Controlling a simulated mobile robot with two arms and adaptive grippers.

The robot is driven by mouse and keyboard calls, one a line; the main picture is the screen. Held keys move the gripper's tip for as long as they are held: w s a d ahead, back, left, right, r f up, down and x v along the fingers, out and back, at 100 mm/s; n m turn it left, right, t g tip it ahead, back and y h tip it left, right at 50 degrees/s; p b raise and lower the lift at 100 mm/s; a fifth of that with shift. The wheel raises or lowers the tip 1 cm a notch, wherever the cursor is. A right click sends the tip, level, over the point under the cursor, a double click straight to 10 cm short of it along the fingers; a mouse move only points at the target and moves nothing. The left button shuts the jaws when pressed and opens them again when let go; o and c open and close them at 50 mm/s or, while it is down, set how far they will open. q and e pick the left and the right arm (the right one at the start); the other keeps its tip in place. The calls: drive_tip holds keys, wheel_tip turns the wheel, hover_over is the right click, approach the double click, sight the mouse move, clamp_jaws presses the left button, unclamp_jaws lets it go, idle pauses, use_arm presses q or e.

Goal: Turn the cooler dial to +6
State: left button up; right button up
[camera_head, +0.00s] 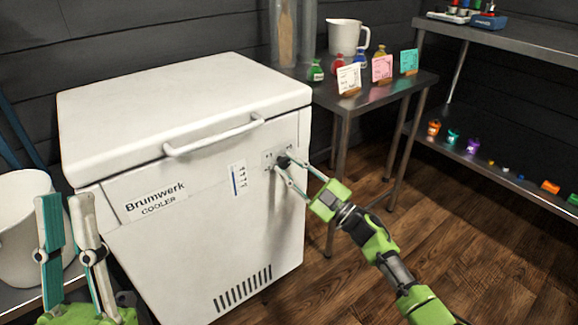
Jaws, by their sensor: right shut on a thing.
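The white cooler (200,215) stands in the middle left, its lid down, marked "Brumwerk COOLER". Its small dark dial (283,162) sits on a light plate on the front's right part, with marks around it too small to read. My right gripper (284,165) is shut on the dial, its fingers reaching in from the right and partly hiding it. The dial's setting cannot be read. A blue-marked scale strip (238,180) is left of the dial. My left gripper (68,205) is open and empty at the lower left, in front of the cooler's left side.
A white bucket (25,222) stands at the left edge. Right of the cooler, a metal table (400,88) holds a white jug (344,38), small flasks and coloured cards. A metal shelf (500,165) with small coloured containers stands at the far right. Wooden floor is clear between them.

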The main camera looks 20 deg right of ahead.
drive_tip(key=n+g, duration=0.1)
drive_tip(key=n, duration=0.1)
drive_tip(key=n+g+p, duration=0.1)
drive_tip(key=n, duration=0.1)
drive_tip(key=shift+d+r+n+y, duration=0.2)
drive_tip(key=shift+n+y, duration=0.1)
drive_tip(key=shift+y, duration=0.1)
drive_tip(key=n+g+p, duration=0.1)
drive_tip(key=n, duration=0.2)
use_arm(q)
drive_tip(key=w+d+f+g+y, duration=0.1)
drive_tip(key=w+f+g+y, duration=0.1)
drive_tip(key=w+f+g, duration=0.5)
drive_tip(key=shift+w+f, duration=1)
drive_tip(key=shift+f, duration=0.4)
use_arm(e)
drive_tip(key=shift+n+g, duration=0.3)
drive_tip(key=shift+n, duration=0.1)
use_arm(q)
drive_tip(key=shift+d, duration=0.1)
use_arm(e)
drive_tip(key=o, duration=1.1)
drive_tip(key=v, duration=1.2)
